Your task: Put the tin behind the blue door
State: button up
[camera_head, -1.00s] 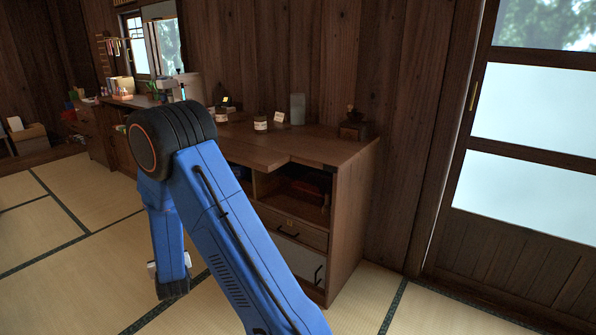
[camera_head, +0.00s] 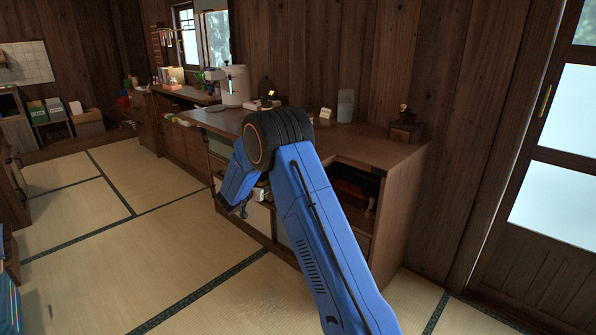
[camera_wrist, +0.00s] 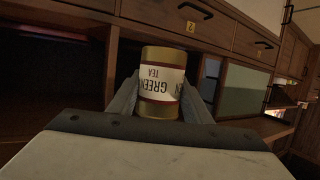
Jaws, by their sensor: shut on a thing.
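In the wrist view, the tin (camera_wrist: 161,68) is gold-brown with a white label reading "GREEN TEA". My gripper (camera_wrist: 161,92) is shut on it, with one grey finger on each side. The tin is held in front of the wooden cabinet, which has a dark open compartment (camera_wrist: 60,75) at left and drawers above. A pale grey-green panel (camera_wrist: 243,92) in a wooden frame shows at right. I cannot tell whether it is the blue door; no clearly blue door shows. In the head view my blue arm hides the tin and much of the cabinet front.
The long wooden cabinet (camera_head: 399,207) runs along the wall. On its top stand a white machine (camera_head: 236,88), a grey cylinder (camera_head: 345,105) and a small dark wooden box (camera_head: 405,127). Tatami floor (camera_head: 165,240) is clear at left. A sliding door (camera_head: 560,150) stands at right.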

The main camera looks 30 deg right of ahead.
jog(key=w+d+r+m+g+h, duration=0.1)
jog(key=w+d+m+g+h, duration=0.15)
jog(key=w+m+g, duration=0.4)
jog(key=w+d+n+t, duration=0.1)
jog(key=w+d, duration=0.3)
jog(key=d, duration=0.5)
jog(key=w+d+n, duration=0.1)
jog(key=w+d, duration=0.4)
jog(key=d, duration=0.4)
jog(key=shift+h, duration=0.35)
jog(key=shift+s+a+f, duration=0.1)
jog(key=shift+f, duration=1.35)
jog(key=shift+s+f, duration=0.1)
jog(key=shift+f, duration=1.35)
jog(key=shift+w+f, duration=0.1)
jog(key=shift+f, duration=0.3)
jog(key=shift+f, duration=0.2)
jog(key=o, duration=1.4)
jog(key=shift+r, duration=0.1)
